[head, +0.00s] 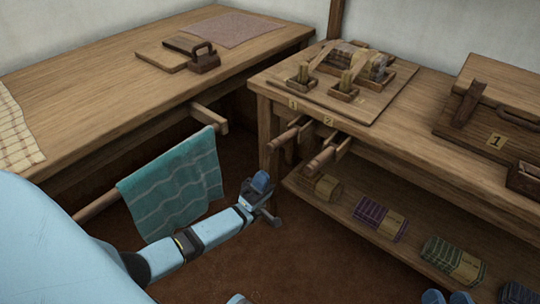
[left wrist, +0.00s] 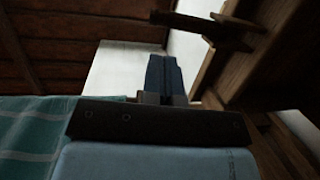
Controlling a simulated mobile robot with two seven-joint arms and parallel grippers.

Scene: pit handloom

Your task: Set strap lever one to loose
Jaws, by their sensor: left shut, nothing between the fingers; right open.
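Strap lever one (head: 287,137) is a wooden handle sticking out from the front of the right-hand bench, below the label 1. A similar second lever (head: 325,160) sits to its right, below the label 2. My left gripper (head: 262,183) is shut and empty, low in front of the bench and below the levers, apart from them. Its closed blue fingers (left wrist: 163,75) point upward in the left wrist view, where one wooden lever (left wrist: 205,24) shows above; I cannot tell which. My right gripper (head: 447,298) barely shows at the bottom edge, open.
A teal cloth (head: 176,187) hangs on a rod left of my left gripper. A bench leg (head: 270,150) stands close behind the gripper. A lower shelf (head: 340,210) holds several woven bundles. A board with wooden blocks (head: 345,100) lies on the bench top.

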